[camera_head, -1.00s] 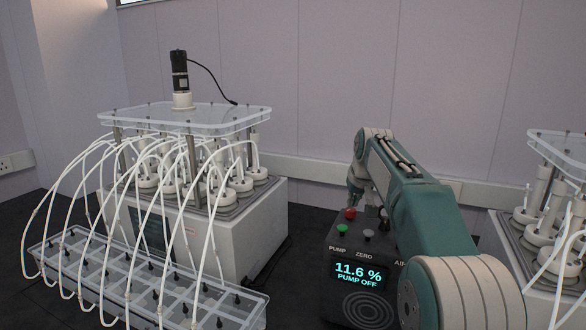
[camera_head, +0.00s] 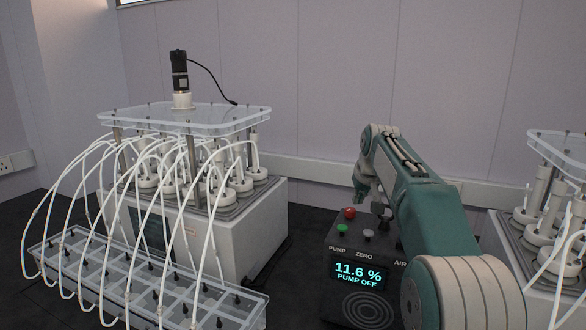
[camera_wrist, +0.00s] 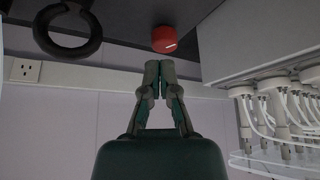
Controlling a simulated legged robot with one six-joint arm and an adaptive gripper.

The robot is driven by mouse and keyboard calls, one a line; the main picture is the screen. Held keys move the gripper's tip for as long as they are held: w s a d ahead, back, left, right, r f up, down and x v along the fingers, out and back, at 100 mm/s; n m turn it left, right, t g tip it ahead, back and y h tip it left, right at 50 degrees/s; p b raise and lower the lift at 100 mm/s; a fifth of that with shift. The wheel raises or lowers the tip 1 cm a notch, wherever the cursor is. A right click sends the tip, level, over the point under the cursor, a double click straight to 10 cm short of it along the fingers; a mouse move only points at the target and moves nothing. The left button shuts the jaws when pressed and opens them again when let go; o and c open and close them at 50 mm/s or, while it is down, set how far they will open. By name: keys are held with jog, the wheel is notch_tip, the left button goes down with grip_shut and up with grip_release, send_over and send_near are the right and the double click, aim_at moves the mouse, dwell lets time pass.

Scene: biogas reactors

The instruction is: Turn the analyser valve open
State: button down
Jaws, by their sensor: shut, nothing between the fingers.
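The analyser (camera_head: 340,262) is a dark box with a lit display (camera_head: 358,274) reading "11.6 %" and "PUMP OFF". A red knob (camera_head: 349,213) sits on its top; in the wrist view the red knob (camera_wrist: 164,40) bears a white line. I cannot tell for certain whether it is the valve. My gripper (camera_head: 361,198) is above the box near the red knob, partly hidden by my arm. In the wrist view my gripper (camera_wrist: 159,64) is shut and empty, its tips apart from the red knob.
A green button (camera_head: 342,230) and a grey button (camera_head: 368,235) sit in front of the red knob. A black ring (camera_wrist: 68,29) shows in the wrist view. A reactor unit (camera_head: 185,115) with white tubes stands left, another (camera_head: 560,138) right.

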aim_at(351, 221)
jog(key=shift+f, duration=2.35)
jog(key=shift+w+a, duration=0.1)
jog(key=shift+w, duration=0.2)
jog(key=shift+a, duration=0.35)
jog(key=shift+s, duration=0.1)
jog(key=shift+s+r, duration=0.1)
jog(key=shift+s, duration=0.2)
jog(key=shift+r, duration=2.9)
